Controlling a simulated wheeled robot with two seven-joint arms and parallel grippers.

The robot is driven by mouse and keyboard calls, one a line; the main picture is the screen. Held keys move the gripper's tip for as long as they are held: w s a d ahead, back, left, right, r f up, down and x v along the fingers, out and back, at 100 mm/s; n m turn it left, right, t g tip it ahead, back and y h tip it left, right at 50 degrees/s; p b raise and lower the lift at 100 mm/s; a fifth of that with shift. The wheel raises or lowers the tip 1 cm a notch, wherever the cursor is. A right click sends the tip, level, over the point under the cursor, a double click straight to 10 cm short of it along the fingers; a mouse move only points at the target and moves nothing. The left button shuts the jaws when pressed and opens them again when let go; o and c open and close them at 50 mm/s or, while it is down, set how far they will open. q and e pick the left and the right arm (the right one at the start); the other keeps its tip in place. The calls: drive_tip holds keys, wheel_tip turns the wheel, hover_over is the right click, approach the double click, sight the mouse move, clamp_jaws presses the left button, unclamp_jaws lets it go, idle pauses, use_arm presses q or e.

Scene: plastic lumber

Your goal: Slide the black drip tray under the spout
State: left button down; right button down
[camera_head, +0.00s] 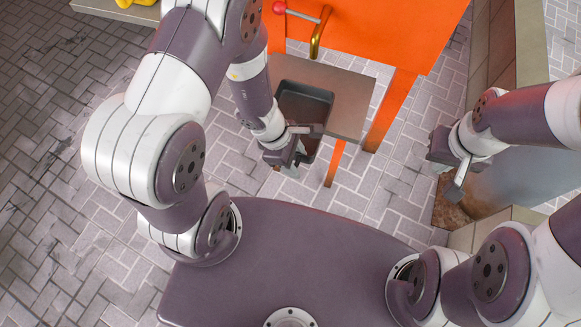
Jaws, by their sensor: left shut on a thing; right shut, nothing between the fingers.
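The black drip tray (305,104) lies on a brown-grey shelf (347,101) of the orange machine. Its near end is partly hidden by my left gripper. The brass spout (318,36) hangs from the orange machine, beyond the tray's far edge in the picture. My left gripper (297,150) is at the tray's near edge and shut on it; the exact contact at the fingertips is hard to see. My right gripper (447,172) is shut and empty, well to the right of the shelf.
The orange machine (385,35) has a red-knobbed lever (281,8) beside the spout and orange legs below the shelf. A grey metal-sided block (510,170) stands under my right arm. A yellow object (136,3) sits at the top left. Paved floor at left is clear.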

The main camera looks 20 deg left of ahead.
use_arm(q)
drive_tip(key=w+p, duration=0.3)
drive_tip(key=w, duration=0.2)
drive_tip(key=w+p, duration=0.3)
drive_tip(key=w, duration=0.3)
drive_tip(key=shift+d+r, duration=0.1)
drive_tip(key=shift+d, duration=0.1)
drive_tip(key=shift+w+f+p, duration=0.2)
drive_tip(key=shift+w+p, duration=0.25)
drive_tip(key=shift+w, duration=0.3)
drive_tip(key=shift+f+b, duration=0.3)
unclamp_jaws()
drive_tip(key=shift+s, duration=0.1)
wheel_tip(320, 180, up, 7)
drive_tip(key=p, duration=0.6)
